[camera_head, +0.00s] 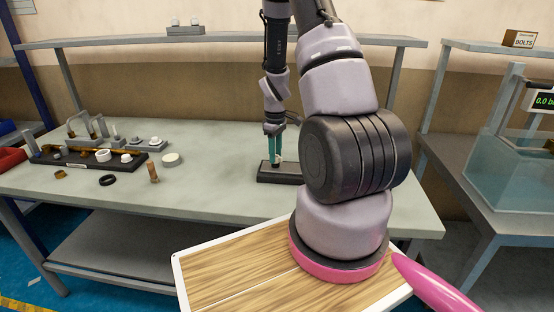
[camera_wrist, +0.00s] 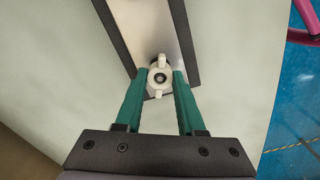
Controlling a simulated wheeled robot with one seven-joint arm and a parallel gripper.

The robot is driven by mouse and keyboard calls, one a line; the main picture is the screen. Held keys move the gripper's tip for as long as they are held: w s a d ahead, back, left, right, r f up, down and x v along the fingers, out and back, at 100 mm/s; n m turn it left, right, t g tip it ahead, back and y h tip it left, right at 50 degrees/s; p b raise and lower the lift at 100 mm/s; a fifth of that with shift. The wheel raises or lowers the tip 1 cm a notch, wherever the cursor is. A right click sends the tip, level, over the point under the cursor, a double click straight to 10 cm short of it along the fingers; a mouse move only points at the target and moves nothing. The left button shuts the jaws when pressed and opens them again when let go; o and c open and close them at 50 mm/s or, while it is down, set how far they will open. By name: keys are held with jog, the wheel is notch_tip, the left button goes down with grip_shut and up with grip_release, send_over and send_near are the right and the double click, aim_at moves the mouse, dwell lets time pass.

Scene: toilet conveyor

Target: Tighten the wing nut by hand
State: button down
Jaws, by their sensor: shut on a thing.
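The white wing nut (camera_wrist: 158,78) shows in the wrist view, with one wing toward the top and one toward the bottom and a dark round stud end in its middle. It sits over a grey plate with dark edges (camera_wrist: 160,28), which in the head view is a dark block (camera_head: 292,178) on the bench. My gripper (camera_wrist: 159,80) has green fingers, one on each side of the nut, and is shut on it. In the head view my gripper (camera_head: 274,150) points straight down at the block. The threads below the nut are hidden.
The grey bench (camera_head: 215,180) is clear around the block. At left a dark tray (camera_head: 90,160) holds several fittings, with a black ring (camera_head: 107,180), a brass-coloured piece (camera_head: 153,173) and a white disc (camera_head: 171,159) nearby. A shelf (camera_head: 220,40) runs above the back.

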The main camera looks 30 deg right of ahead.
jog(key=m, duration=0.3)
jog(key=shift+m, duration=0.9)
jog(key=m, duration=0.2)
jog(key=shift+m, duration=1.3)
jog(key=m, duration=0.4)
jog(key=shift+m, duration=0.4)
jog(key=c, duration=0.8)
grip_release()
jog(key=shift+c, duration=0.2)
